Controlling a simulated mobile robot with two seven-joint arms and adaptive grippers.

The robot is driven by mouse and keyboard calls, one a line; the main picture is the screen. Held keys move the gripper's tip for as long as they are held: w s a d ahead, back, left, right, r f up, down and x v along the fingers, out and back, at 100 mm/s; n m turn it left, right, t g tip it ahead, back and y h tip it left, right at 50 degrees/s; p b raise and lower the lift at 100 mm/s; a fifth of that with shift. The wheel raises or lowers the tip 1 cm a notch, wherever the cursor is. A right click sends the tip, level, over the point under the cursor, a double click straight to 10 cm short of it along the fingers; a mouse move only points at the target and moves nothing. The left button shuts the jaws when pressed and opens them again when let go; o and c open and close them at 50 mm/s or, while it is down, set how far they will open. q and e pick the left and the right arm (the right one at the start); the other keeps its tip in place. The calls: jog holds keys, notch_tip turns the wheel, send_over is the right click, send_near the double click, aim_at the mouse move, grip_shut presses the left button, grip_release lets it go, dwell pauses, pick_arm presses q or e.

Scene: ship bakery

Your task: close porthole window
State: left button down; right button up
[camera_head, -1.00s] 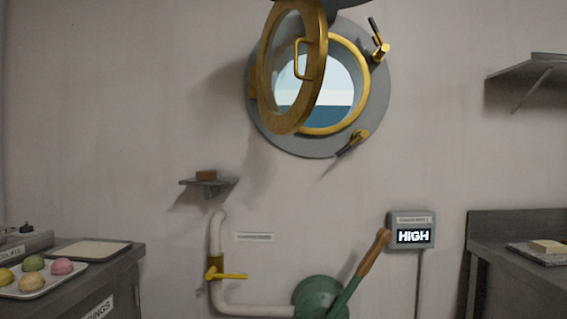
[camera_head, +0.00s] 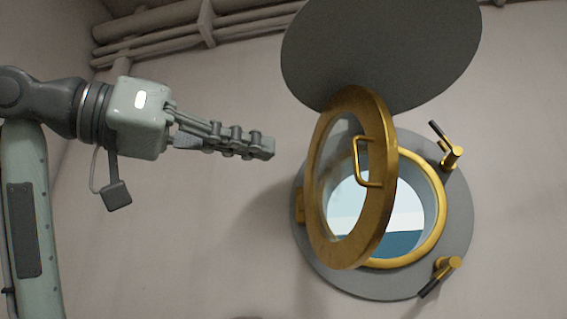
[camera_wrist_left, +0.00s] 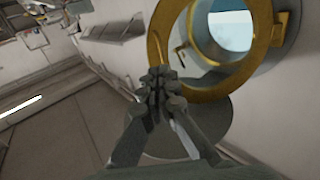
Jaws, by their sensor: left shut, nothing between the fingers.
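The porthole window (camera_head: 385,190) is a round brass-framed glass pane, hinged on its left side and swung partly open from the grey wall ring (camera_head: 458,215). A brass handle (camera_head: 358,162) sits on the pane's frame. Two brass latches with dark grips, the upper (camera_head: 450,155) and the lower (camera_head: 443,268), stand on the ring's right side. My left gripper (camera_head: 268,148) is shut and empty, left of the pane and apart from it. In the left wrist view, the brass frame (camera_wrist_left: 160,45) shows beyond the shut fingers (camera_wrist_left: 158,75). My right gripper is not in view.
A grey round cover (camera_head: 385,45) is raised above the porthole. Pipes (camera_head: 240,22) run along the top of the wall. The wall between my left gripper and the pane is clear. Shelves (camera_wrist_left: 110,32) show in the left wrist view.

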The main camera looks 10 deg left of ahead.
aim_at(355, 168)
pick_arm(q)
jog(key=p+x, duration=0.1)
jog(key=x, duration=1)
jog(key=shift+w+d, duration=0.15)
jog(key=shift+w+d+p, duration=0.3)
jog(key=shift+w+d, duration=0.05)
jog(key=shift+d, duration=0.05)
jog(key=shift+w, duration=0.1)
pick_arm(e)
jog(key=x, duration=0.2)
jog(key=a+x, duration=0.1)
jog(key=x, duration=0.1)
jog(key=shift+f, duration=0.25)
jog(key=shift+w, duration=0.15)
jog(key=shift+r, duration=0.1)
